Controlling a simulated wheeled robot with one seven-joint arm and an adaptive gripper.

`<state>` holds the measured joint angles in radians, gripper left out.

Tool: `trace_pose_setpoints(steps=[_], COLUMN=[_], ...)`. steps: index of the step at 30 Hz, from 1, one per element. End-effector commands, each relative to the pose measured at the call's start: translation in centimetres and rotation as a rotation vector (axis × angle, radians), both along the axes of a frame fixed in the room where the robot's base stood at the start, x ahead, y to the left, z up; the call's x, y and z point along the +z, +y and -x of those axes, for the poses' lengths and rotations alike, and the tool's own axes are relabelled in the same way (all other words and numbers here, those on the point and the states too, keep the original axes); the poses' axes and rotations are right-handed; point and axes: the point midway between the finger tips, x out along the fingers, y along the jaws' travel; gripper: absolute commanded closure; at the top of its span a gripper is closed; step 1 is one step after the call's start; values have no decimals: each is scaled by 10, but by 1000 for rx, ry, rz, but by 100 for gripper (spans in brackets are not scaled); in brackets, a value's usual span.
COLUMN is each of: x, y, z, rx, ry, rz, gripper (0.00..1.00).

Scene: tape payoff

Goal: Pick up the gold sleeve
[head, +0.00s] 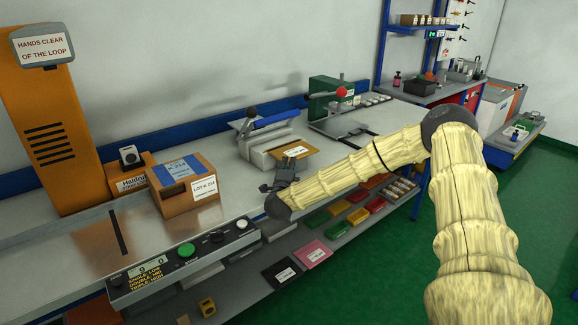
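A flat gold-brown piece with a white label (304,152), which looks like the gold sleeve, lies on the bench beside a pale block-shaped device with a blue-handled lever. My gripper (289,161) is a small dark shape at the near edge of this piece and overlaps it in the picture. I cannot tell whether it touches the piece or hovers in front of it. The fingers are too small to tell whether they are open or shut.
A cardboard box (186,194) and an orange cabinet (52,120) stand left. A control panel (186,262) lines the front edge. A green press (332,95) stands behind. Pink (313,254) and black (282,273) labelled pieces and colored bins lie below. Bare bench (150,232) shows left of my gripper.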

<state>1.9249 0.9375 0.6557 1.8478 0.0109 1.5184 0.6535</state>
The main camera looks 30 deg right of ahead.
Motion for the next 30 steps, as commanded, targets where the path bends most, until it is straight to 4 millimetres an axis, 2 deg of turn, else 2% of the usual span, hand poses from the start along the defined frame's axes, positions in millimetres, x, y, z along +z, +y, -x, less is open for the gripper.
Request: trace_pose_setpoints(steps=[6, 16, 24, 30], x=[0, 0, 0, 0], y=[-6, -7, -7, -7], z=[-9, -10, -10, -10], rx=[2, 2, 2, 2], ry=[0, 0, 0, 0], rz=[0, 0, 0, 0], gripper=[75, 75, 100, 100])
